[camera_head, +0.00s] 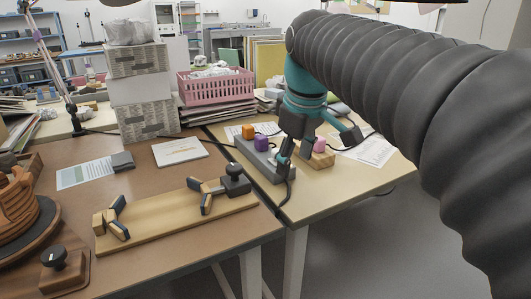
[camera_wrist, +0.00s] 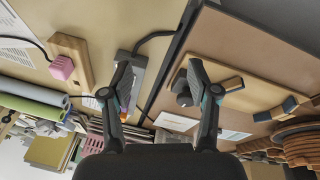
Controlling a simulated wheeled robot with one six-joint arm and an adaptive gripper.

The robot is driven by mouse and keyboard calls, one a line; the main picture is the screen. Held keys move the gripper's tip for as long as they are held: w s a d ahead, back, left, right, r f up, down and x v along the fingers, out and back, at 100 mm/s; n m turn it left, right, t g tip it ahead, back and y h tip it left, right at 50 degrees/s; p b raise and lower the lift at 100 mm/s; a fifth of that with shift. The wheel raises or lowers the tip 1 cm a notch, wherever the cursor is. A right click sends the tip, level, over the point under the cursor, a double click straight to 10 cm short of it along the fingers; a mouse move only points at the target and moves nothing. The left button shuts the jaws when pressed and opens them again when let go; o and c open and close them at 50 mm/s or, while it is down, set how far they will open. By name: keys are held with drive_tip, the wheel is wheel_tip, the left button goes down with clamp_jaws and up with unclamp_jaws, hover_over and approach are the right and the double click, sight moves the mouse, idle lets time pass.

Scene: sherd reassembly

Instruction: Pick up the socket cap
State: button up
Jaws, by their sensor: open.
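My gripper (camera_head: 316,150) is open and empty above the right table; its two fingers also show wide apart in the wrist view (camera_wrist: 158,82). Small coloured block-like pieces stand near it: an orange one (camera_head: 248,131) and a purple one (camera_head: 261,142) at a grey bar (camera_head: 283,174), and a pink one (camera_head: 320,144) on a wooden block (camera_head: 322,160). The pink piece also shows at the left of the wrist view (camera_wrist: 62,67). One finger overlaps the grey bar in both views. I cannot tell which piece is the socket cap.
A wooden board (camera_head: 165,230) with angled dark-tipped holders and a dark knobbed block (camera_head: 235,180) lies on the left table. A pink crate (camera_head: 215,86) and stacked boxes stand behind. A dark cable runs by the grey bar. A gap separates the tables.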

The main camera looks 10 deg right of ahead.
drive_tip(key=w+r+n+g, duration=0.1)
drive_tip(key=w+r+n, duration=0.35)
drive_tip(key=w, duration=0.35)
wheel_tip(320, 180, up, 2)
drive_tip(key=r+n+g+p, duration=0.1)
drive_tip(key=n+g, duration=0.1)
drive_tip(key=n, duration=0.2)
hover_over(276, 150)
wheel_tip(276, 150, down, 9)
drive_tip(key=shift+w+d+b, duration=0.1)
drive_tip(key=shift+b, duration=0.45)
drive_tip(key=shift+f+b, duration=0.65)
drive_tip(key=shift+f, duration=2)
drive_tip(key=c, duration=1.1)
